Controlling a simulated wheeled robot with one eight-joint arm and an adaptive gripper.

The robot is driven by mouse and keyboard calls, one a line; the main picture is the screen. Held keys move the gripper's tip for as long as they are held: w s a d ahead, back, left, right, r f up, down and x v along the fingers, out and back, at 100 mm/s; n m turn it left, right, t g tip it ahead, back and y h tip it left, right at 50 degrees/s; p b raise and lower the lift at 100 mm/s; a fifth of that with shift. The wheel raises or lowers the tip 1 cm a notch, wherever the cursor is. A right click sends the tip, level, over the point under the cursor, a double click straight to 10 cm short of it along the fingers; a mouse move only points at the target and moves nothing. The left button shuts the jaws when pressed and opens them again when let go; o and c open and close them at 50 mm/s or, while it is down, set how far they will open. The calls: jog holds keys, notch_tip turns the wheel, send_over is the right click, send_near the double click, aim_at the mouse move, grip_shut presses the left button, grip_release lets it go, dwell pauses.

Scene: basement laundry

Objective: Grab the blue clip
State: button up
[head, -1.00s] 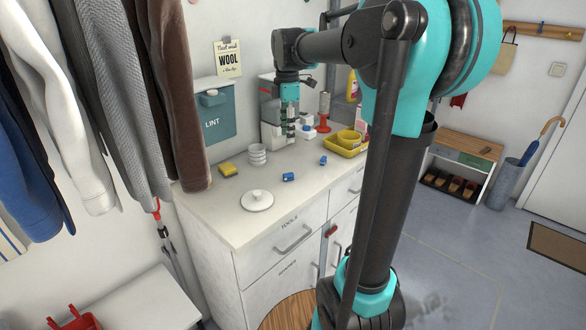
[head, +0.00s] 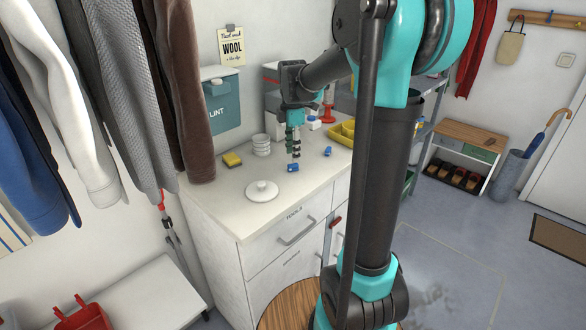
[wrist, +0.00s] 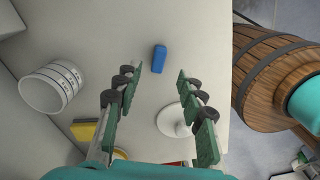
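A small blue clip (head: 292,168) lies on the pale counter top, right of the white round lid. A second small blue piece (head: 328,151) lies farther right and back; I cannot tell its exact form. My gripper (head: 296,154) points down just above and behind the nearer blue clip. In the wrist view, my gripper (wrist: 159,73) is open and empty. One blue clip (wrist: 159,58) shows just beyond the gap between the fingertips, apart from both fingers.
A yellow tray (head: 341,135) is at the back right. A wooden barrel-like stool (wrist: 275,70) stands beside the counter. Bare counter surrounds the blue clip.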

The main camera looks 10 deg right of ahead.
aim_at(293, 164)
notch_tip(293, 164, down, 5)
jog(key=shift+w+d+f, duration=0.1)
jog(key=shift+w, duration=0.05)
jog(key=c, duration=0.9)
